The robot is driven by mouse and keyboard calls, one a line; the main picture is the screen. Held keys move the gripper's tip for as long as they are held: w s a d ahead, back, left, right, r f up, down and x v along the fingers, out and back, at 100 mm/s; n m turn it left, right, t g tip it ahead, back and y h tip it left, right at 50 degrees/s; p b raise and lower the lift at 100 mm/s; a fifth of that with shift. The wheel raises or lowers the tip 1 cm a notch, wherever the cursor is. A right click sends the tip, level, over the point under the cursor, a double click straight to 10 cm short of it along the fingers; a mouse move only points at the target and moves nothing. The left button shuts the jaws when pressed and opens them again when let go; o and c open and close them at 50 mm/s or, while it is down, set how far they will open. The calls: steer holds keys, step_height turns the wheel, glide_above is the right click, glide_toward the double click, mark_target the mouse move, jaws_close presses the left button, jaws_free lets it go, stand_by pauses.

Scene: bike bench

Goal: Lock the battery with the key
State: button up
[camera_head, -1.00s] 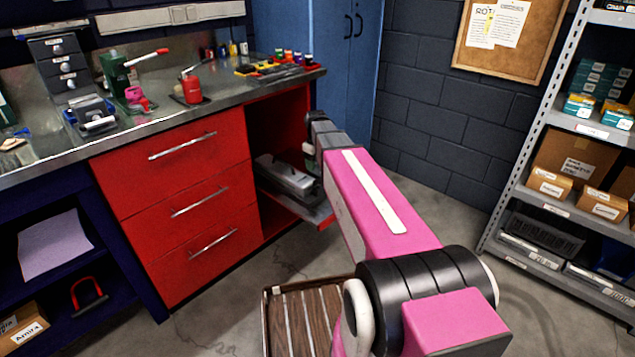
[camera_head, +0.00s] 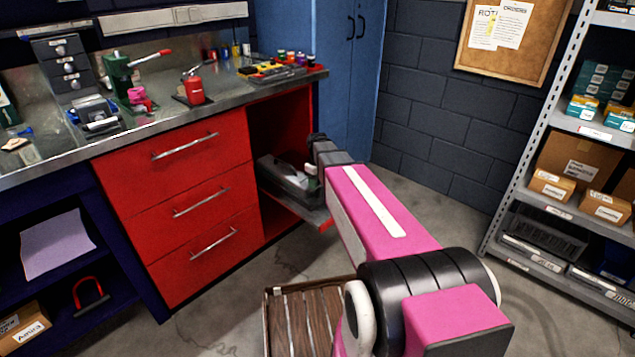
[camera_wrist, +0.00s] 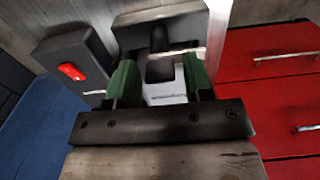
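The battery looks to be the long grey case (camera_head: 285,178) on the pull-out shelf of the open cabinet bay in the head view. My arm reaches to its right end, and my gripper is hidden there. In the wrist view my gripper (camera_wrist: 161,80) has two green fingers standing apart. A black piece (camera_wrist: 160,68), possibly the key, lies between them with gaps on both sides. Behind it is a grey block (camera_wrist: 150,20), and below it a pale labelled surface. I cannot tell whether the black piece sits in a lock.
A dark box with a red switch (camera_wrist: 72,71) is left of the fingers in the wrist view. Red drawers (camera_head: 185,210) stand left of the bay, and a blue locker (camera_head: 350,70) stands behind. A slatted wooden crate (camera_head: 300,315) is on the floor. Shelving (camera_head: 560,170) is at right.

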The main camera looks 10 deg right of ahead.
steer(key=c, duration=0.6)
steer(key=shift+m, duration=0.3)
steer(key=m, duration=1.2)
steer(key=shift+m, duration=2.4)
